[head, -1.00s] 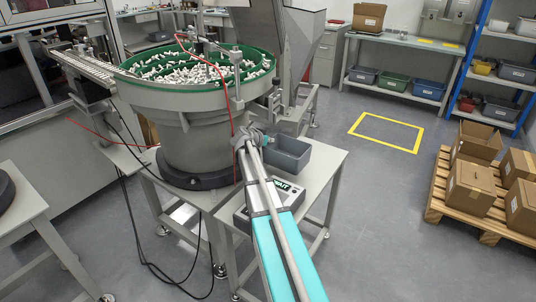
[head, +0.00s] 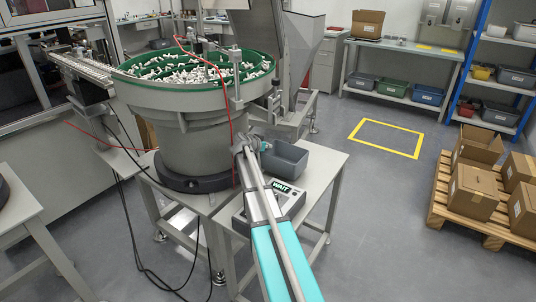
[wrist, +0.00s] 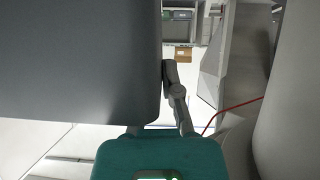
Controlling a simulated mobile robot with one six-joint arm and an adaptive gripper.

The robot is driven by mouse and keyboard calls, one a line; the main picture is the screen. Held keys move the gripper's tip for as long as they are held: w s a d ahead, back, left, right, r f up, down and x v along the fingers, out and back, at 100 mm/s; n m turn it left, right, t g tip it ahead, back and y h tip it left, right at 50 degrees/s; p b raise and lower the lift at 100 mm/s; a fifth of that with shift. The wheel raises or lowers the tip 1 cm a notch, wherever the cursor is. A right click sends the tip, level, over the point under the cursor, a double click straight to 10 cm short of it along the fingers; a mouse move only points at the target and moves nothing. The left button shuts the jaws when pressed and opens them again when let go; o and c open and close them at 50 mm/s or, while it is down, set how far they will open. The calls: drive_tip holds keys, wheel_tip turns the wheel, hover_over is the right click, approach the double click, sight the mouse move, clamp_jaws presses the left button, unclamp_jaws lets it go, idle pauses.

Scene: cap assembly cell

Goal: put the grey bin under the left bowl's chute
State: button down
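The grey bin (head: 287,161) is over the right part of the steel stand (head: 322,172), just right of the bowl's base. Whether its underside touches the top is hard to tell. My gripper (head: 251,144) is at the bin's left side and appears shut on its rim; the fingertips are hidden. In the wrist view the bin's grey wall (wrist: 80,60) fills the upper left, close to my gripper's finger linkage. One feeder bowl (head: 194,80), green inside with white caps, stands left of the bin. Its chute is not clear to me.
A control box (head: 284,200) reading WAIT sits on the stand below the bin. A red cable (head: 231,120) hangs by the bowl. A hopper (head: 303,45) rises behind. The floor right of the stand is clear up to a yellow square (head: 387,137) and a pallet (head: 462,209).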

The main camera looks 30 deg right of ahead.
drive_tip(key=shift+f+b, duration=0.9)
drive_tip(key=shift+f, duration=0.5)
drive_tip(key=c, duration=0.8)
unclamp_jaws()
drive_tip(key=shift+r, duration=0.25)
drive_tip(key=shift+s+a+r, duration=0.15)
drive_tip(key=shift+a, duration=0.05)
drive_tip(key=p+v, duration=0.5)
drive_tip(key=v, duration=0.6)
drive_tip(key=shift+a+p, duration=0.3)
drive_tip(key=shift+p, duration=0.1)
